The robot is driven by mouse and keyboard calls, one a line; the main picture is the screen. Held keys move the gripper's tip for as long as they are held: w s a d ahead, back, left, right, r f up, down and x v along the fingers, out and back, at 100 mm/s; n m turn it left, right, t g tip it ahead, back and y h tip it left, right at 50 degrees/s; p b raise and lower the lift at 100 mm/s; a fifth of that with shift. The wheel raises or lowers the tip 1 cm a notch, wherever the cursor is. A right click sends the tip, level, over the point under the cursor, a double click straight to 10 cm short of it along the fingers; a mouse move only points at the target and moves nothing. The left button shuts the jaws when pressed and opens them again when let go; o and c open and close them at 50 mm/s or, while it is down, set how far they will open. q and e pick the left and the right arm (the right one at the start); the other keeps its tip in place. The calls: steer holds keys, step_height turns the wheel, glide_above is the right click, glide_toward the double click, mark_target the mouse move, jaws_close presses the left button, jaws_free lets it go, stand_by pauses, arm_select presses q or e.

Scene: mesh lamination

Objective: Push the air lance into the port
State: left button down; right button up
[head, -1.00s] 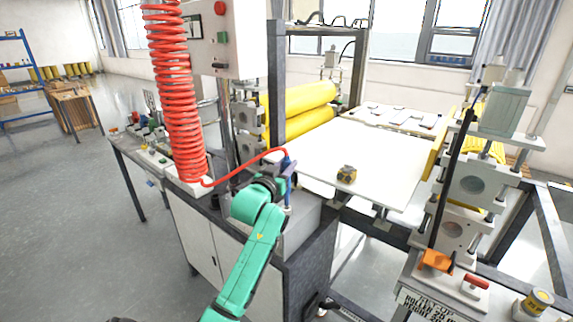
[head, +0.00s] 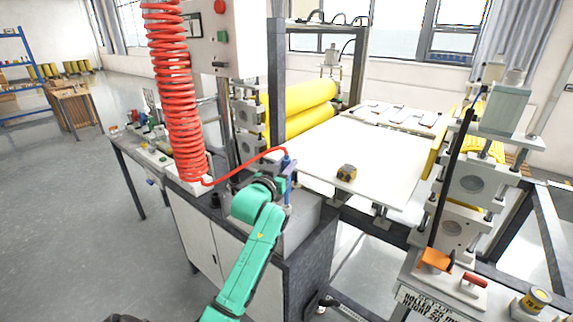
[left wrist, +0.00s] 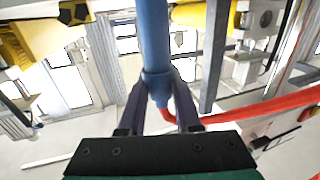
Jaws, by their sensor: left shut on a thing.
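The blue air lance (head: 289,167) stands about upright in the head view, with a red hose (head: 240,170) joined near its top. My left gripper (head: 284,190), on the green arm, is shut on it above the near corner of the grey machine cabinet. In the left wrist view the lance (left wrist: 155,38) runs up from between the dark fingers of the gripper (left wrist: 160,92). The red hose (left wrist: 262,107) passes behind the fingers to the right. I cannot make out the port, nor whether the lance tip touches anything. My right gripper is not in view.
Yellow rollers (head: 305,97) in a dark frame stand behind. A control box (head: 225,40) and red hose coil (head: 178,95) stand left. Open floor lies at left.

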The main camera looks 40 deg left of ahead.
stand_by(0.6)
arm_select(q)
steer(key=shift+r+p, duration=0.1)
steer(key=shift+p, duration=0.25)
steer(key=shift+f+b, duration=0.5)
steer(key=shift+f, duration=0.3)
steer(key=shift+f+b, duration=1.4)
steer(key=shift+f, duration=1)
steer(key=c, duration=0.5)
jaws_free()
steer(key=shift+s, duration=0.15)
